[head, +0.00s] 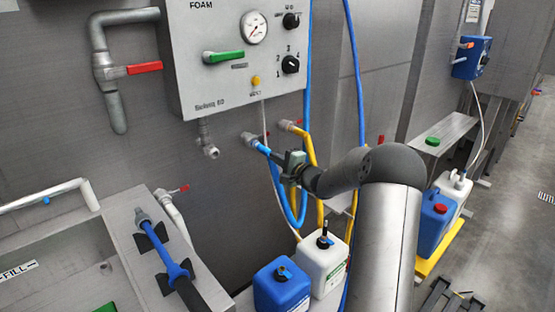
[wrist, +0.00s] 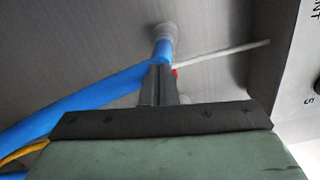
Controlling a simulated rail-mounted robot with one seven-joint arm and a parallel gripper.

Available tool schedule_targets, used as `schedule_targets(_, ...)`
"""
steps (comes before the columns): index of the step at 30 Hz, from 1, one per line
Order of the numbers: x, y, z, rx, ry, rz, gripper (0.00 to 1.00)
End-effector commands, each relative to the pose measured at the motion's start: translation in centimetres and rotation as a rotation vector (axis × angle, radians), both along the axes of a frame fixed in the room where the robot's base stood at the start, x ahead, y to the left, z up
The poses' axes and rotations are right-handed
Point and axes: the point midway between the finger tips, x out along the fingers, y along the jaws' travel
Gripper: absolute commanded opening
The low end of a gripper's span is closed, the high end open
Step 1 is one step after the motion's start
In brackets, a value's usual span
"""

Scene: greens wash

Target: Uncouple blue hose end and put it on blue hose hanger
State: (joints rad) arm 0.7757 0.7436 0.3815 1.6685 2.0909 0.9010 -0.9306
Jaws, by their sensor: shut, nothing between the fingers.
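The blue hose end (head: 263,149) sits on a metal wall outlet (head: 249,138) below the foam panel, with the blue hose (head: 277,185) hanging from it. My gripper (head: 279,157) is right beside the hose end, shut with nothing between its fingers. In the wrist view the hose end (wrist: 162,50) and the pale outlet (wrist: 165,32) show just beyond the shut fingers (wrist: 158,72). The fingers cover part of the hose, so I cannot tell whether they touch it. I cannot make out a blue hose hanger.
The foam panel (head: 230,100) juts out above. A yellow hose (head: 308,150) hangs close to the right of my gripper. Blue (head: 282,290) and white (head: 323,262) canisters stand below. A blue lance (head: 165,250) rests on black brackets at the left.

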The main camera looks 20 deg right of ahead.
Motion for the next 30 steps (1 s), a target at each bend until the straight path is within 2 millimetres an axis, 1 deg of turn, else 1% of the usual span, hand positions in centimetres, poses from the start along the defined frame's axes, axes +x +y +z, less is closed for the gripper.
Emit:
schedule_targets(17, 0.6, 0.2, 0.0, 0.0, -0.001, 0.001, 0.0)
schedule_targets(20, 0.2, 0.1, 0.0, 0.0, 0.0, 0.001, 0.0)
schedule_targets(27, -1.8, -0.6, -0.1, -0.002, -0.001, 0.0, 0.0)
schedule_targets(30, -2.3, -0.7, 0.0, -0.002, -0.001, 0.0, 0.0)
